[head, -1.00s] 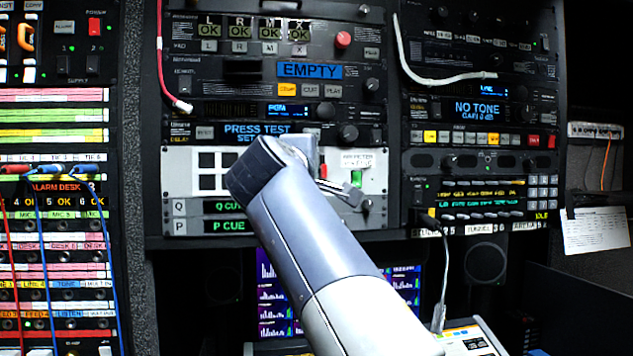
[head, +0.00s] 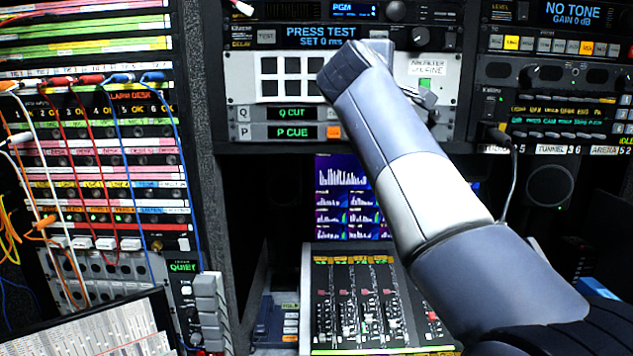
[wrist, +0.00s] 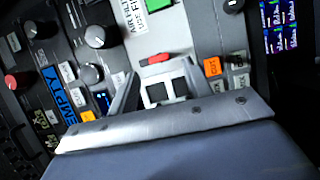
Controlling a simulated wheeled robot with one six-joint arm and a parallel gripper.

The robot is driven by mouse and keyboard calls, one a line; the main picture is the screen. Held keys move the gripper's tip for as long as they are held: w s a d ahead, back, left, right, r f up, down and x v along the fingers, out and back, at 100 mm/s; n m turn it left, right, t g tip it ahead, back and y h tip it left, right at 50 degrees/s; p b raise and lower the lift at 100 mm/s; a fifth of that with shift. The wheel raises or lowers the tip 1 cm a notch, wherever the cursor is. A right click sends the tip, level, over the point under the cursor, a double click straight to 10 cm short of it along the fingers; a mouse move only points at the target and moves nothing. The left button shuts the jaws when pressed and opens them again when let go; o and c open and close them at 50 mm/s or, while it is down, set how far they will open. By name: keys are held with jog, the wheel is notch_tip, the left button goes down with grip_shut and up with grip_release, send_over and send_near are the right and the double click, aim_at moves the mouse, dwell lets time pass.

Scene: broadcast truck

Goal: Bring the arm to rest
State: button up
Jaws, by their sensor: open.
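My arm (head: 430,190) reaches up from the lower right of the head view to the rack, its wrist in front of a light grey panel (head: 243,92). My gripper (head: 426,95) shows only in part there, past the wrist, near a green label. In the wrist view my gripper (wrist: 158,88) has its two fingers apart with nothing between them. Behind them are dark square buttons (wrist: 160,92) and a red piece (wrist: 155,59) on the panel. I cannot tell how close the fingertips are to the panel.
A patch bay (head: 100,150) with hanging cables stands at the left. A mixing desk (head: 370,300) and a screen (head: 345,195) sit below the rack. A sheet-covered board (head: 100,330) is at the lower left.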

jog(key=x, duration=0.3)
jog(key=shift+w+d+p, duration=0.2)
jog(key=shift+w+p, duration=0.1)
jog(key=shift+w, duration=0.05)
